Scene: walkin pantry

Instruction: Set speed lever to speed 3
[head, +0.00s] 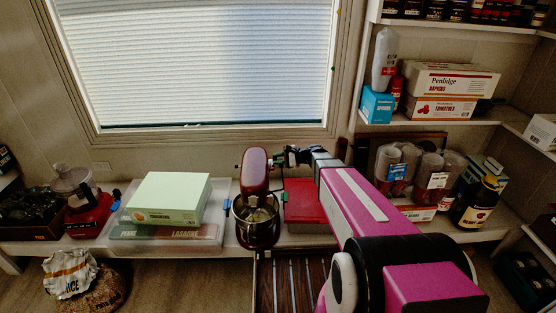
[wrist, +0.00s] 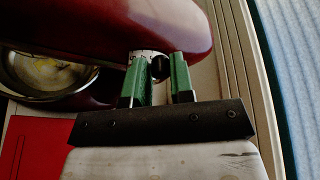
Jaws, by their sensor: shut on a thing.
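A dark red stand mixer (head: 255,171) stands on the counter below the window, with its metal bowl (head: 258,214) under the head. In the wrist view the mixer head (wrist: 150,22) fills the top and the bowl (wrist: 40,72) shows at left. The speed lever (wrist: 160,68) is a small dark knob by a pale marked dial on the side of the head. My gripper (wrist: 162,66) has its green fingers on either side of it and is shut on it. The lever's exact setting cannot be read. In the head view my gripper (head: 281,158) is small beside the mixer's right side.
A red box (head: 305,203) lies right of the mixer, under my arm. A pale green box (head: 170,198) sits on a clear bin (head: 205,236) at left. Jars (head: 433,172) and a dark bottle (head: 476,202) stand at right. The window wall is close behind.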

